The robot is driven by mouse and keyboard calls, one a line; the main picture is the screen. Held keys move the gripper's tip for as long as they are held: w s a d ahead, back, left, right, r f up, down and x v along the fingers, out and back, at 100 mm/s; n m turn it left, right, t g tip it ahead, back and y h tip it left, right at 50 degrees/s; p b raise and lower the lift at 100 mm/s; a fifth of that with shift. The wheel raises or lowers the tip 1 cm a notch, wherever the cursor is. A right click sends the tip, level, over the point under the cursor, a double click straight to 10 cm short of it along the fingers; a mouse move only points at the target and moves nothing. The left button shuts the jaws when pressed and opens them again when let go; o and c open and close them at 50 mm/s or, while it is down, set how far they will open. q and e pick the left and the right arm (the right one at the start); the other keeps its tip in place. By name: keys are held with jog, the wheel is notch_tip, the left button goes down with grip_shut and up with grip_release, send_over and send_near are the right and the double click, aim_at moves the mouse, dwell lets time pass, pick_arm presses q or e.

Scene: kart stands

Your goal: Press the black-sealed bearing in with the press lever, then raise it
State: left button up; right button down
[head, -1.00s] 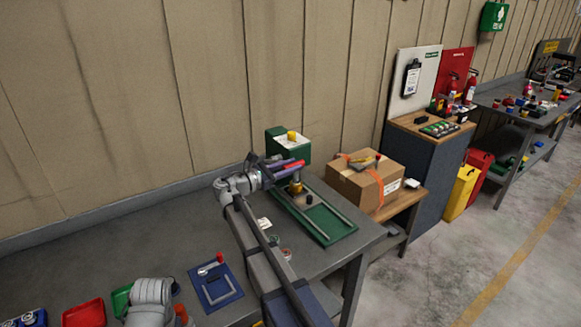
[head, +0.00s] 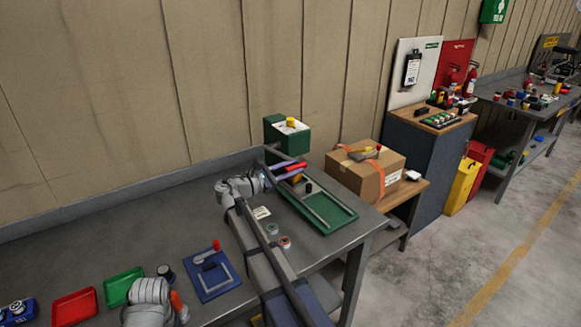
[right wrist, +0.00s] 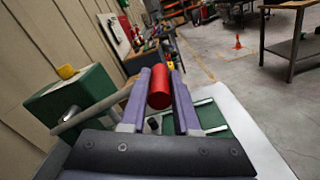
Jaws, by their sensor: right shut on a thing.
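The green press (head: 291,138) with a yellow cap stands at the back of the bench. My right gripper (head: 291,170), with purple fingers, is shut on the red grip of the press lever, in front of the press head. In the right wrist view the red grip (right wrist: 159,88) lies between both fingers, and the grey lever bar (right wrist: 95,110) runs left to the press. A small black piece (head: 308,187) is on the green base (head: 340,212); I cannot tell whether it is the black-sealed bearing. The fingers and arm hide the spot under the press. My left gripper is out of view.
Two small ringed parts (head: 271,229) and a white label (head: 261,212) lie beside my right arm. A blue mat (head: 222,288), a green tray (head: 122,285) and a red tray (head: 73,307) are nearer. A cardboard box (head: 367,178) stands right of the press.

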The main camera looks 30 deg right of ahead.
pick_arm(q)
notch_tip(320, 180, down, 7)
jog(key=b, duration=0.5)
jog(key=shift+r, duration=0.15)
pick_arm(e)
notch_tip(320, 180, down, 7)
jog(key=m, duration=0.1)
jog(key=shift+r+m, duration=0.15)
jog(key=shift+m, duration=0.25)
jog(key=c, duration=0.7)
grip_release()
jog(key=shift+o, duration=0.2)
jog(key=a, duration=0.8)
jog(key=shift+s, duration=0.35)
jog(key=shift+c, duration=0.2)
